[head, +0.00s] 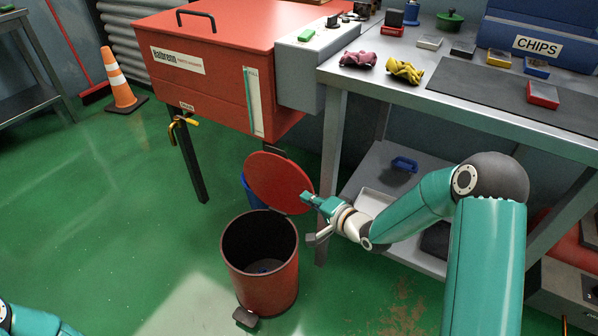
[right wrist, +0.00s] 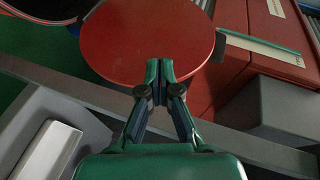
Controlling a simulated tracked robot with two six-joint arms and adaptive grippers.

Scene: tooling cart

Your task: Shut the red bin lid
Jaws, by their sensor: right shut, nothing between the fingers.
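My right gripper (head: 305,198) is at the lid's right edge, shut and empty. In the right wrist view the shut fingertips (right wrist: 160,68) overlap the lower part of the lid (right wrist: 150,32); whether they touch it I cannot tell. Of my left arm only a bit shows at the lower left; its gripper is out of view.
A red tank (head: 205,75) on legs stands behind the bin. A grey workbench (head: 400,85) with gloves and small boxes is at the right, its leg close to my right gripper. A blue bin (head: 252,190) is partly hidden behind the lid. Floor to the left is clear.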

